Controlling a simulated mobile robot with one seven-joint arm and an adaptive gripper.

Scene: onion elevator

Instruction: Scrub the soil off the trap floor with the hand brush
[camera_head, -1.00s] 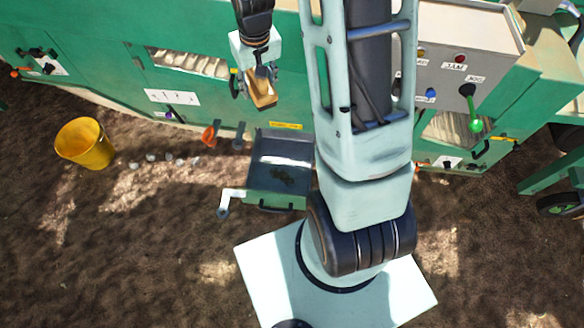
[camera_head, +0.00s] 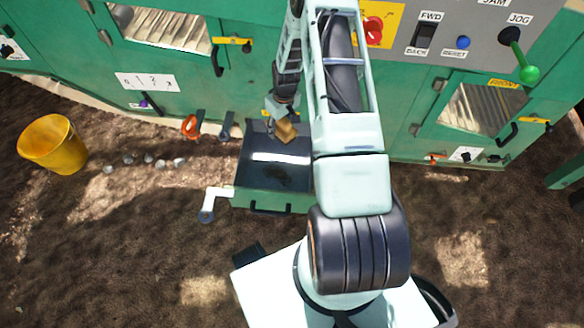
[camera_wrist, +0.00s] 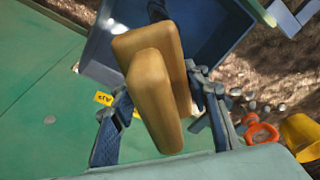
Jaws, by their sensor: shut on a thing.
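My gripper (camera_head: 281,112) is shut on the hand brush (camera_head: 285,131), whose tan wooden body shows in the head view. The brush (camera_wrist: 153,90) fills the middle of the wrist view, held between both fingers. The trap (camera_head: 262,169) is a dark open tray with a green front, pulled out of the green machine. A dark soil patch (camera_head: 277,177) lies on its floor towards the front. The brush is over the back part of the trap, behind the soil. I cannot tell whether its bristles touch the floor.
The machine's control panel (camera_head: 465,40) is at upper right.

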